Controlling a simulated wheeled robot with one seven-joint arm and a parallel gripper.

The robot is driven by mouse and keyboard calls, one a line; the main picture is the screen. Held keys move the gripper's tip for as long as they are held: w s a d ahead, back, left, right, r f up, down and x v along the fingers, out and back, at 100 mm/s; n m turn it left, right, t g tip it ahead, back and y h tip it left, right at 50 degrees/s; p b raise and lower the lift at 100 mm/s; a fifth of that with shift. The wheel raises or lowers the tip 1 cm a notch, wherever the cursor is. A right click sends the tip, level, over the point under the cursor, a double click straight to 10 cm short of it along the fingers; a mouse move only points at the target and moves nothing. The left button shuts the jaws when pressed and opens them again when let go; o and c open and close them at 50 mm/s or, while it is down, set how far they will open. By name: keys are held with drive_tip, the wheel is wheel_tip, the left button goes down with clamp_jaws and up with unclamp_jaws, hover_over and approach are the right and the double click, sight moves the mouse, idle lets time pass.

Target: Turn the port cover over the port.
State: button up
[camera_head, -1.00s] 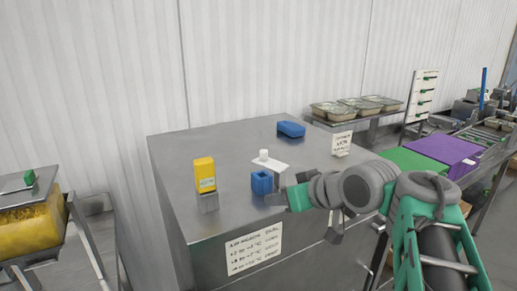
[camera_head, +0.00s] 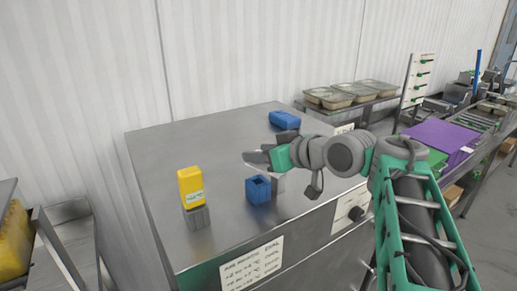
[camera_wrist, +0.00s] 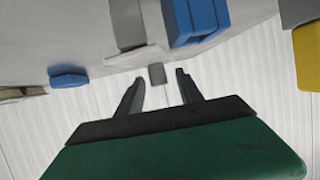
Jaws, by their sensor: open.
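A pale flat plate that looks like the port cover (camera_wrist: 124,24) shows at the top of the wrist view, beside the blue open-topped box. A small grey knob-like piece (camera_wrist: 157,73) stands at its end. My gripper (camera_wrist: 160,79) is open, and the knob appears in line with the gap between its fingertips; I cannot tell whether they touch it. In the head view my gripper (camera_head: 262,150) is above the steel cabinet top, behind the blue box, and hides most of the plate. I cannot make out the port itself.
The blue open box (camera_head: 258,190) stands close to my gripper on the steel cabinet (camera_head: 165,150). A yellow container (camera_head: 190,187) on a grey block is at the left front. A blue block (camera_head: 285,120) lies at the back.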

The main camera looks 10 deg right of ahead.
drive_tip(key=shift+w+a+f, duration=0.15)
drive_tip(key=shift+w+a, duration=0.05)
drive_tip(key=shift+w, duration=0.15)
clamp_jaws()
idle(1.2)
